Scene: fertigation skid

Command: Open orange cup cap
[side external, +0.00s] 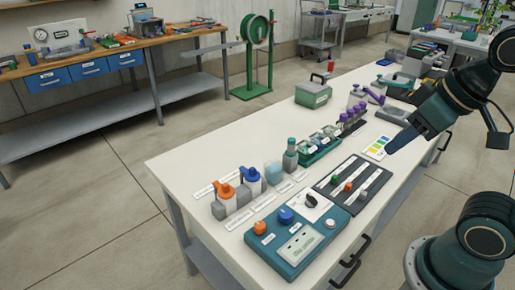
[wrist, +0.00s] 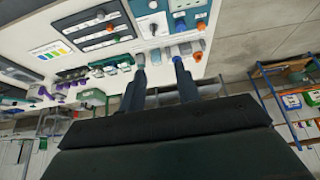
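The orange cup cap (side external: 223,190) tops a white bottle with a grey block beside it, near the left end of the white table. In the wrist view the orange cap (wrist: 198,57) shows small, to the right of my fingers. A similar bottle with a blue cap (side external: 250,175) stands just behind it. My gripper (side external: 391,149) is above the table's right side, near the colour card, far from the orange cap. In the wrist view my gripper (wrist: 159,59) has two fingers apart with nothing held between them.
A teal panel (side external: 297,258) with orange and blue knobs lies in front of the bottles. A grey-green bottle (side external: 290,157) stands right of the blue cap.

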